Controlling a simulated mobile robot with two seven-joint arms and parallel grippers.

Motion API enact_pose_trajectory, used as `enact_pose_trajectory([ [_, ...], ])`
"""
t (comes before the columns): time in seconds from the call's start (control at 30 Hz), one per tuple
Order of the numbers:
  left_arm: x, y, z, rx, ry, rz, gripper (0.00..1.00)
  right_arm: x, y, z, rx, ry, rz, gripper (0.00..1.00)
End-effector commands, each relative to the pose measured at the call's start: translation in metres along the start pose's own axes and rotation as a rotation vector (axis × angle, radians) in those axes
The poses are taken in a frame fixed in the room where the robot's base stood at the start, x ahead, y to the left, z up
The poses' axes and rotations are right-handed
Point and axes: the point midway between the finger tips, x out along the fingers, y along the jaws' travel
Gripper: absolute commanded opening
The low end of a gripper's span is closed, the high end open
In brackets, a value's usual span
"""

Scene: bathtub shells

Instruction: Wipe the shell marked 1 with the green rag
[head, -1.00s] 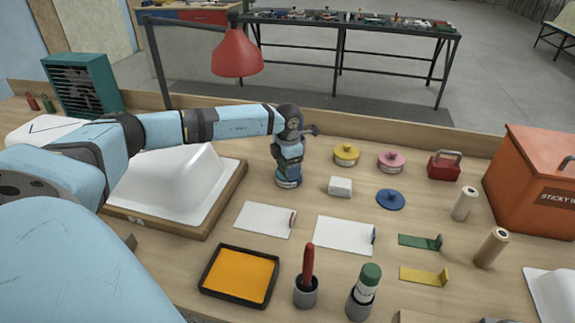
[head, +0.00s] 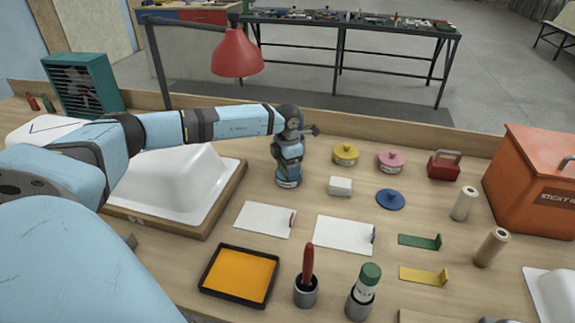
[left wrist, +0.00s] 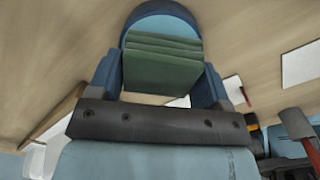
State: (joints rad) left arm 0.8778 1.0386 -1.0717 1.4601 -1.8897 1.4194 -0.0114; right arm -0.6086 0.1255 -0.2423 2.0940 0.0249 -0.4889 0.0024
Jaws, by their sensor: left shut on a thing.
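A white bathtub shell (head: 190,178) lies upside down on a wooden base (head: 225,203) at left, partly hidden by my left arm. A small mark on the base's front is too small to read. My left gripper (head: 288,182) points down over the table, right of this shell and apart from it. In the left wrist view, the left gripper (left wrist: 162,80) is shut on the folded green rag (left wrist: 162,68). In the head view the rag cannot be made out. My right gripper is not in view.
Another white shell (head: 552,292) is cut off at lower right, and a white shape (head: 45,128) is at far left. White sheets (head: 265,220), an orange tray (head: 240,273), cups with tools (head: 306,291) and a red lamp (head: 237,54) surround the gripper. An orange box (head: 530,185) stands right.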

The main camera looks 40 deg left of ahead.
Motion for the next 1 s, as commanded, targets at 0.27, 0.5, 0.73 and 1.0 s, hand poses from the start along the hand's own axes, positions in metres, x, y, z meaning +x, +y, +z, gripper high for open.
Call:
enact_pose_trajectory([
  [0.27,-0.021,0.0,0.0,0.001,0.001,0.0,0.53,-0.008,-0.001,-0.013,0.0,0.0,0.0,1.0],
  [0.5,-0.04,0.0,0.0,0.001,0.0,0.0,0.53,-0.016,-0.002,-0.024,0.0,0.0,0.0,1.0],
  [0.73,-0.059,0.0,0.0,0.0,0.0,0.0,0.53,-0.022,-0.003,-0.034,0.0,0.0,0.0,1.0],
  [1.0,-0.07,0.0,0.0,0.0,0.0,0.0,0.53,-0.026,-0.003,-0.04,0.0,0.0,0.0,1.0],
])
